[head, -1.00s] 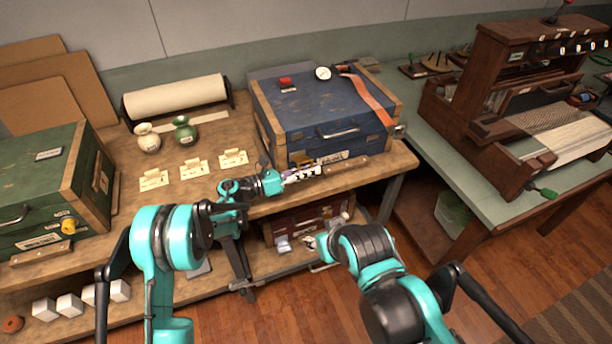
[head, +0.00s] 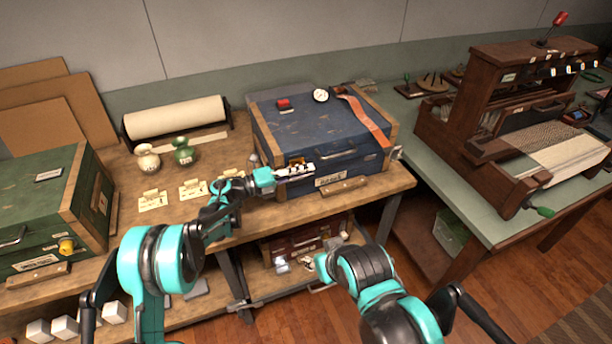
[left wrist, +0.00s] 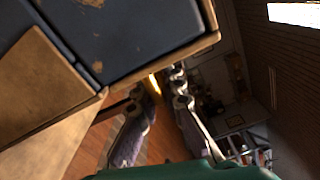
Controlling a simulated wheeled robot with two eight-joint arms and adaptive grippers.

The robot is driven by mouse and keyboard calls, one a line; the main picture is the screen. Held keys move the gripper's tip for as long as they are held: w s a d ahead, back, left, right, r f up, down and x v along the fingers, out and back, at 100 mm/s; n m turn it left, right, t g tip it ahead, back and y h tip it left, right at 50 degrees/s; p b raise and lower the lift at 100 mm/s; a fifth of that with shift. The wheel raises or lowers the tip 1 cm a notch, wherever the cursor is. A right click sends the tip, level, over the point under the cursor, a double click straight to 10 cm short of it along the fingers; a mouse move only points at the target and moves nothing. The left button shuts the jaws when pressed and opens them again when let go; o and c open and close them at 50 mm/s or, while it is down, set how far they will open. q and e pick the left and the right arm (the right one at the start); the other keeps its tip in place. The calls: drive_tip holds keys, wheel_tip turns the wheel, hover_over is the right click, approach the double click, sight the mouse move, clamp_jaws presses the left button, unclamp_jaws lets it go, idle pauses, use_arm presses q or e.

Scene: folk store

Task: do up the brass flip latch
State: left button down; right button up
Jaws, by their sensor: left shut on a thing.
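The blue case (head: 310,125) with wooden edge trim stands shut on the wooden bench. The brass flip latch (head: 296,160) is on its front face, left of the handle, partly hidden by my left gripper (head: 298,171). In the left wrist view, a brass-yellow piece (left wrist: 155,84) shows at the tips of my left gripper (left wrist: 164,92), beside the case's edge (left wrist: 160,65). My left gripper is shut on the latch; the exact contact is hard to see. My right gripper (head: 309,263) is low, in front of the lower shelf, small and unclear.
A red item (head: 283,103), a round dial (head: 320,95) and an orange strap (head: 365,122) are on the case lid. Paper tags (head: 192,189) and two small vases (head: 183,151) stand left. A green case (head: 40,205) is far left. A loom (head: 515,120) stands on the right table.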

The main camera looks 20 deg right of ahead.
use_arm(q)
drive_tip(key=shift+w+r+n, duration=0.35)
drive_tip(key=shift+w+n, duration=0.15)
drive_tip(key=shift+n, duration=0.2)
drive_tip(key=c, duration=1.6)
unclamp_jaws()
drive_tip(key=shift+c, duration=0.2)
drive_tip(key=shift+a, duration=0.1)
drive_tip(key=a, duration=1.2)
drive_tip(key=shift+s, duration=0.2)
